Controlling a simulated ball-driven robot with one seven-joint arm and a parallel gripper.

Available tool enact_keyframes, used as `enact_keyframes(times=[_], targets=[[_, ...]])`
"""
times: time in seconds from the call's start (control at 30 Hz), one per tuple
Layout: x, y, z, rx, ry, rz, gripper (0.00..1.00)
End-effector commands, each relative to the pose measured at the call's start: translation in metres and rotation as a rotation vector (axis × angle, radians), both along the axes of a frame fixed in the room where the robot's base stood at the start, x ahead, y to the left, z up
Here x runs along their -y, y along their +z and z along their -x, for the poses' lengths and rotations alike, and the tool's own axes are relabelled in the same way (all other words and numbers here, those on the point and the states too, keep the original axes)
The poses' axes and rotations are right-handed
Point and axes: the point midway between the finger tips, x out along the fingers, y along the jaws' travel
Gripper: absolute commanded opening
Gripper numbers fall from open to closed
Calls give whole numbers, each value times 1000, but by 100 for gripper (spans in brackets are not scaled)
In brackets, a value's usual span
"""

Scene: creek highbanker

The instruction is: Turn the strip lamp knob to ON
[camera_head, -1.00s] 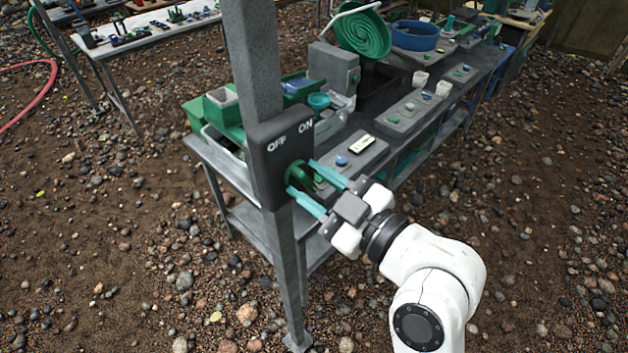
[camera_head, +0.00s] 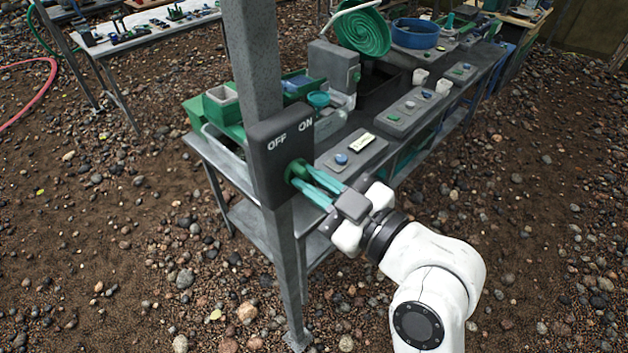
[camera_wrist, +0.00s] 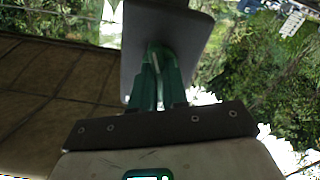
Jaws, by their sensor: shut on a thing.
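The strip lamp switch is a dark grey box (camera_head: 262,178) on an upright metal post, with white OFF and ON labels on its front. A green knob (camera_head: 293,170) sits on the box face, below the labels. My gripper (camera_head: 305,176) is at the face with its teal fingers close together, shut on the knob. In the wrist view, the fingers (camera_wrist: 158,75) meet at the grey box (camera_wrist: 140,32). The fingers cover much of the knob, and I cannot tell which label it points to.
The metal post (camera_head: 250,60) rises at the bench's near corner. Behind it the long grey bench holds a button panel (camera_head: 352,152), green trays (camera_head: 222,112), a green spiral pan (camera_head: 364,34) and a blue basin (camera_head: 415,36). Open gravel lies around.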

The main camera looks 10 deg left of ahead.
Motion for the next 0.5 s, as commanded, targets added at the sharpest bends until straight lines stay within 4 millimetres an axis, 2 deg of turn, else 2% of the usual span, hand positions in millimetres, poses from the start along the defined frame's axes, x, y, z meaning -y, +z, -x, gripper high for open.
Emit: enact_keyframes(times=[0.3,0.5], targets=[[1,1,0,-254,-1,-198,0],[0,0,0,-319,0,-249,0]])
